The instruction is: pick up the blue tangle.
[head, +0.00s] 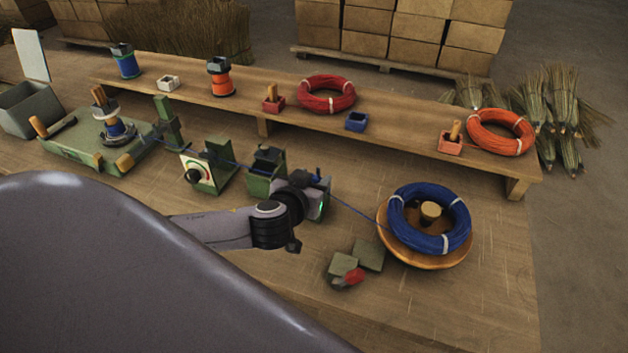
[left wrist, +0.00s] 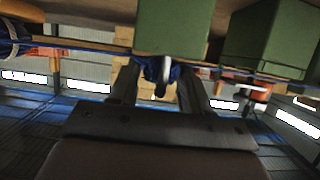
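The blue tangle shows as a small dark blue bunch in the left wrist view (left wrist: 174,72), beneath a green block. In the head view only a bit of blue (head: 318,176) shows beside my left gripper (head: 316,200). In the wrist view the two fingers of my left gripper (left wrist: 158,80) stand apart, with the tangle between or just beyond their tips; firm contact cannot be made out. A blue wire runs from the blue coil (head: 428,240) on a round wooden turntable (head: 430,262) to the gripper area. My right gripper is not in view.
Left of the gripper are a green guide block (head: 264,172), a dial unit (head: 206,168) and a green winder base (head: 92,150). Loose green blocks (head: 369,254) and a red piece (head: 355,277) lie in front. A raised shelf (head: 400,125) holds coils and spools.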

